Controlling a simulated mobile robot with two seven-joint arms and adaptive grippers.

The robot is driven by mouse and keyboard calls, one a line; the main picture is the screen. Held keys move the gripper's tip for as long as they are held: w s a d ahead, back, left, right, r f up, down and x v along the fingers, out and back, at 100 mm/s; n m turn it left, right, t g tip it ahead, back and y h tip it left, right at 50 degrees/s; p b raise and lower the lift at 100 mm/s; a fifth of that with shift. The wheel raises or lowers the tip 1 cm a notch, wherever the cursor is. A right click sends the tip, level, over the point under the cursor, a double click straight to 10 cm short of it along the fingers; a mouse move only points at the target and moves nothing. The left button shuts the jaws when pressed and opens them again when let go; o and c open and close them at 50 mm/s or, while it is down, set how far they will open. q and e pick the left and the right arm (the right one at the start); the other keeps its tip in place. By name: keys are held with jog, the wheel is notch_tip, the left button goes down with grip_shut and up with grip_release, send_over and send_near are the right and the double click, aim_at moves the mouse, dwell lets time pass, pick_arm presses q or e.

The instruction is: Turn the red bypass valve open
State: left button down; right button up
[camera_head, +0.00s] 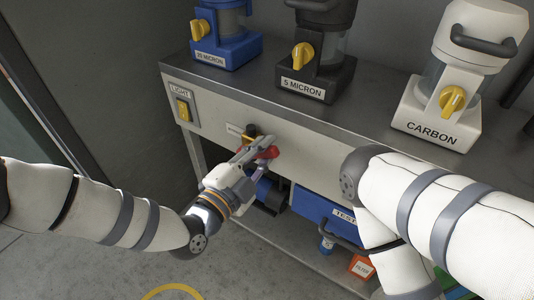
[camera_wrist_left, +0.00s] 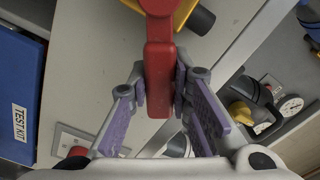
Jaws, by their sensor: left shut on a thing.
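The red bypass valve handle (camera_head: 269,153) shows on the front panel below the worktop, partly hidden by my left gripper. In the left wrist view, the red handle (camera_wrist_left: 158,75) is a flat lever joined to a round red hub at the top, with a yellow valve body (camera_wrist_left: 184,12) behind it. My left gripper (camera_head: 262,152) is shut on the lever, its purple-padded fingers on either side of it, as the left wrist view also shows (camera_wrist_left: 162,88). My right arm comes in from the right, but its gripper is out of the picture.
Blue, black "5 MICRON" (camera_head: 304,88) and white "CARBON" (camera_head: 434,128) filter housings stand on the worktop. A light switch (camera_head: 183,109) is at the panel's left. A blue test kit box (camera_head: 314,204) and an orange filter box (camera_head: 361,266) sit below.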

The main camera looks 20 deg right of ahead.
pick_arm(q)
jog(key=n, duration=0.1)
jog(key=w+r+n, duration=0.1)
jog(key=shift+a+r+n+p, duration=0.3)
jog(key=shift+n, duration=0.1)
jog(key=n, duration=0.1)
jog(key=w+n, duration=0.1)
jog(key=shift+a+r+n, duration=0.4)
jog(key=n, duration=0.1)
jog(key=w+a+n, duration=0.1)
jog(key=n, duration=0.1)
jog(key=shift+w+r, duration=0.15)
jog(key=shift+r, duration=0.2)
jog(key=shift+w+a+r+n+b, duration=0.1)
jog(key=shift+w+a+n+b, duration=0.2)
jog(key=shift+n, duration=0.5)
jog(key=shift+w+a+n+b, duration=0.2)
jog(key=shift+w+n, duration=0.1)
jog(key=shift+n, duration=0.5)
jog(key=c, duration=1.4)
grip_release()
jog(key=shift+c, duration=0.2)
jog(key=shift+a, duration=0.1)
